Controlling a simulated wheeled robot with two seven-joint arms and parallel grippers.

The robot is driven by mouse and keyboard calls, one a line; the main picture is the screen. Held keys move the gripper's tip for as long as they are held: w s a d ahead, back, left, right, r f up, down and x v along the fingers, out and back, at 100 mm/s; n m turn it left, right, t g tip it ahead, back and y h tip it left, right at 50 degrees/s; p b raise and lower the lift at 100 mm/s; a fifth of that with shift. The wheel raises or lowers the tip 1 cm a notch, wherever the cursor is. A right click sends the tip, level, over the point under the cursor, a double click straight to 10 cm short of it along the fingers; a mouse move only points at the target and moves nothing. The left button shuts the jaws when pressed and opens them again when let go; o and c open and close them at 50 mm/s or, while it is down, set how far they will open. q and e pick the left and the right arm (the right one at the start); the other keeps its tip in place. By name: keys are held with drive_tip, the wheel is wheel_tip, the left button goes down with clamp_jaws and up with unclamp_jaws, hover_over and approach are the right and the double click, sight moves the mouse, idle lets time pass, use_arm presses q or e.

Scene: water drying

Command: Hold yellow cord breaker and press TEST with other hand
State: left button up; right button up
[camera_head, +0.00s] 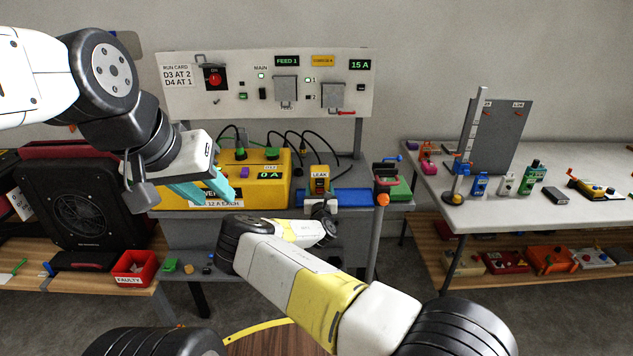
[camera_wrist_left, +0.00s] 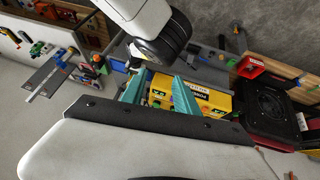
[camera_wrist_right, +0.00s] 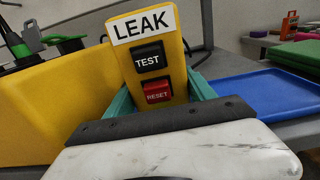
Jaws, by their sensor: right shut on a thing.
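The yellow cord breaker (camera_head: 319,181) stands upright at the right end of the yellow power box (camera_head: 268,185). In the right wrist view the breaker (camera_wrist_right: 178,72) shows a LEAK label, a black TEST button (camera_wrist_right: 149,58) and a red RESET button (camera_wrist_right: 158,92). My right gripper (camera_wrist_right: 160,100) is shut on the breaker's lower body, one teal finger on each side. My left gripper (camera_head: 212,192) is in front of the power box, left of the breaker and apart from it. Its teal fingers also show in the left wrist view (camera_wrist_left: 160,92), spread with nothing between them.
A blue tray (camera_head: 350,197) lies right of the breaker. Black cords (camera_head: 318,140) run from the panel (camera_head: 265,83) down behind the breaker and box. A red FAULTY bin (camera_head: 135,268) is at lower left. A second table (camera_head: 440,212) stands at right.

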use_arm(q)
clamp_jaws()
idle(1.7)
